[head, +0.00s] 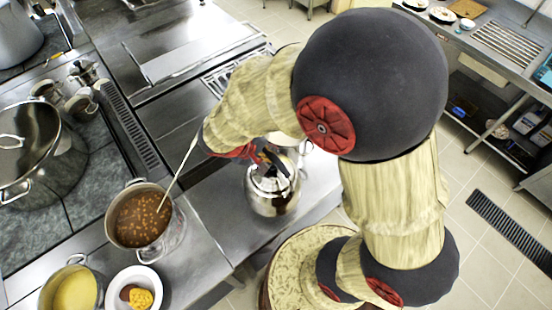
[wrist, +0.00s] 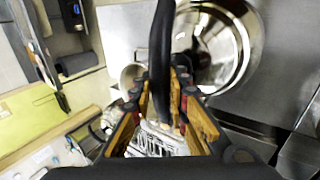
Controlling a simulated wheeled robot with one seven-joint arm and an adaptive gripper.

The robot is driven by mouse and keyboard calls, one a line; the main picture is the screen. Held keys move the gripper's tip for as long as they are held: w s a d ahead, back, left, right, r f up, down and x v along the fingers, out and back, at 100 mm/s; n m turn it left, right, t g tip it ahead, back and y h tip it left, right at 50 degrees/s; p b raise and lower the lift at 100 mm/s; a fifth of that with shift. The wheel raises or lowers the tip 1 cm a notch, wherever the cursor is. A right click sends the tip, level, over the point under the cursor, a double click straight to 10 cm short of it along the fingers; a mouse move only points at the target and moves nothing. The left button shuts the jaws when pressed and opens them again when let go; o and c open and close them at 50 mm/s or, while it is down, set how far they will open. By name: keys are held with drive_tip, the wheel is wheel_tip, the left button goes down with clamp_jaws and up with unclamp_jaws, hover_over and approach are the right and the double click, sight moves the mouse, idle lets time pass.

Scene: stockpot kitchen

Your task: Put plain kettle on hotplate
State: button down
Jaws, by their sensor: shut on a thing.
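A shiny steel kettle (head: 272,196) with a black handle is at the centre of the head view, over the steel counter. My gripper (head: 268,157) is shut on its handle from above. In the wrist view the black handle (wrist: 162,50) runs between the fingers of my gripper (wrist: 164,88), and the kettle's round body (wrist: 215,45) lies beyond. I cannot tell whether the kettle's base touches the counter. A dark mottled cooktop (head: 85,195), which looks like the hotplate, is at the left, partly covered by pots.
A large lidded stockpot (head: 38,150) stands on the cooktop. A pot of brown stew (head: 140,220) with a ladle stands between cooktop and kettle. A pot of yellow liquid (head: 72,290) and a white bowl (head: 134,290) are at the front left.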

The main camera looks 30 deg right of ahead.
drive_tip(key=w+f, duration=0.3)
drive_tip(key=w+f+p, duration=0.1)
drive_tip(key=w+f, duration=0.2)
drive_tip(key=w, duration=0.1)
drive_tip(key=shift+w+d+f, duration=0.15)
drive_tip(key=shift+w+f, duration=0.05)
drive_tip(key=shift+w, duration=0.1)
drive_tip(key=shift+w+f, duration=0.25)
drive_tip(key=shift+f, duration=0.15)
drive_tip(key=shift+f+p, duration=0.65)
drive_tip(key=shift+f, duration=0.9)
drive_tip(key=c, duration=1.7)
unclamp_jaws()
drive_tip(key=shift+s+f, duration=0.1)
